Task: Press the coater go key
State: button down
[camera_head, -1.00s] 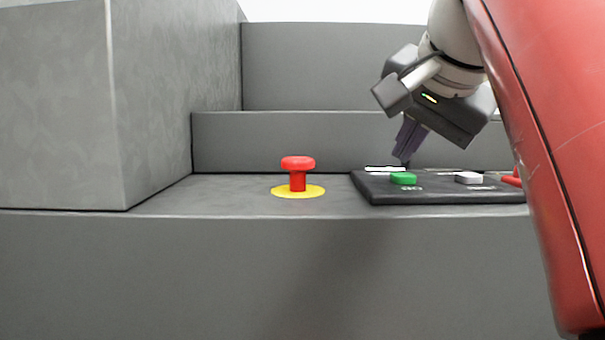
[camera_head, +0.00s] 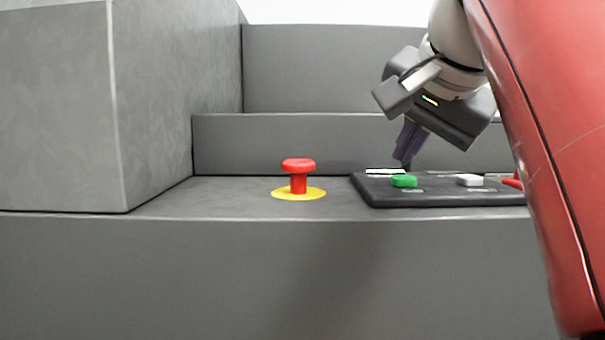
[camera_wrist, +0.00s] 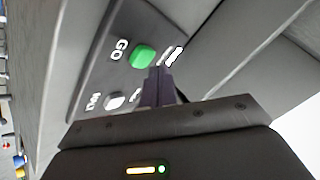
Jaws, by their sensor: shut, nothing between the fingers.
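The green key (camera_head: 404,181) sits at the left end of the dark control panel (camera_head: 440,200) in the head view. In the wrist view the green key (camera_wrist: 143,56) has the label "GO" beside it. My gripper (camera_head: 403,160) is shut and empty, its fingertips pointing down just behind and above the green key. In the wrist view my gripper's fingertips (camera_wrist: 158,72) reach the near edge of the green key in the picture; I cannot tell whether they touch it. The key looks raised above the panel.
A white key (camera_head: 469,180) is right of the green one, and a red key (camera_head: 513,182) is partly hidden by my arm. A red mushroom button (camera_head: 298,166) on a yellow disc stands left of the panel. A grey block (camera_head: 60,110) rises at left.

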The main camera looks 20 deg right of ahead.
dwell(0.7)
jog(key=shift+f, duration=0.4)
